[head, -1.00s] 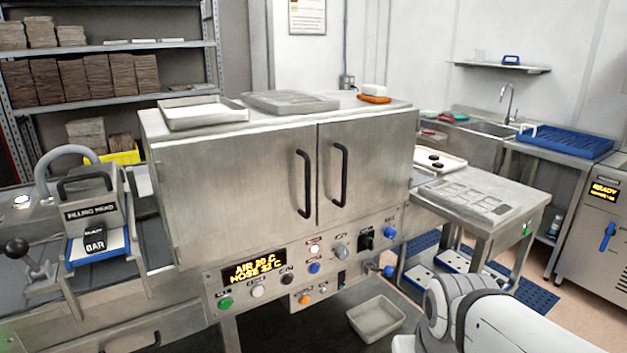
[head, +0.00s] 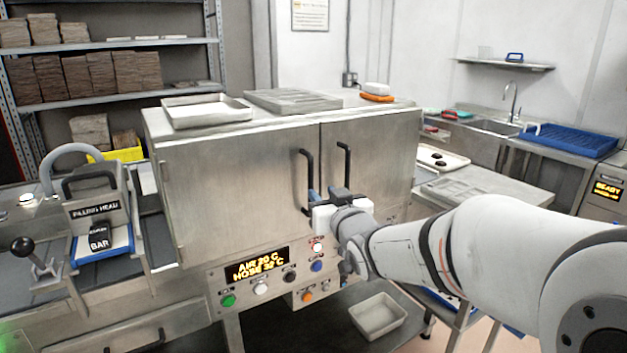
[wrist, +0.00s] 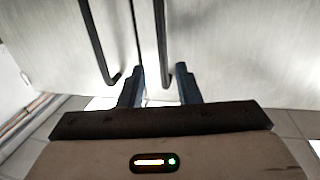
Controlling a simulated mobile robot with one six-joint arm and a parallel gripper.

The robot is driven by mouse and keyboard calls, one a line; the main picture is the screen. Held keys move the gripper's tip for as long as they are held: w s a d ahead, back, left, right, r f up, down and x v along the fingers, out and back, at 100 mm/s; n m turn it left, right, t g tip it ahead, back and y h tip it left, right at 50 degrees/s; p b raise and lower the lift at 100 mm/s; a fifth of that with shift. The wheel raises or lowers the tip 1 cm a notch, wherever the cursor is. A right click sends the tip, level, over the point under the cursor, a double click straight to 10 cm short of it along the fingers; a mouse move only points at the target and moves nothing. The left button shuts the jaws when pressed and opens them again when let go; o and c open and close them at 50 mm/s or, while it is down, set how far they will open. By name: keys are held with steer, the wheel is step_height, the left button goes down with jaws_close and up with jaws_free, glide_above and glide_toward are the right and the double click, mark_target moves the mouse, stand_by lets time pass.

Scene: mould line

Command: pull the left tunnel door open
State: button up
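The left tunnel door (head: 235,185) is a brushed-steel panel and looks shut, level with the right door (head: 385,160). Its black bar handle (head: 304,175) stands near the seam; it also shows at the left in the wrist view (wrist: 97,45). The right door's handle (head: 347,165) is beside it. My gripper (head: 326,192) is at the lower ends of the handles. In the wrist view its fingers (wrist: 158,82) are apart. The right handle's lower end (wrist: 163,50) appears between them, the left handle outside the left finger. Contact cannot be told.
A control panel (head: 257,270) with display and knobs is below the doors. A tray (head: 205,112) and a grey mould (head: 292,100) lie on top. The filling head (head: 98,215) stands left, close to the left door's side. A tray (head: 378,315) is below.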

mark_target(311, 181)
steer(key=shift+w+a+r, duration=0.25)
steer(key=shift+w+a, duration=0.2)
steer(key=shift+w, duration=0.15)
steer(key=p+x, duration=0.1)
steer(key=x, duration=0.5)
steer(key=shift+w+a+p, duration=0.1)
steer(key=shift+w+p, duration=0.15)
steer(key=shift+p, duration=0.15)
jaws_close()
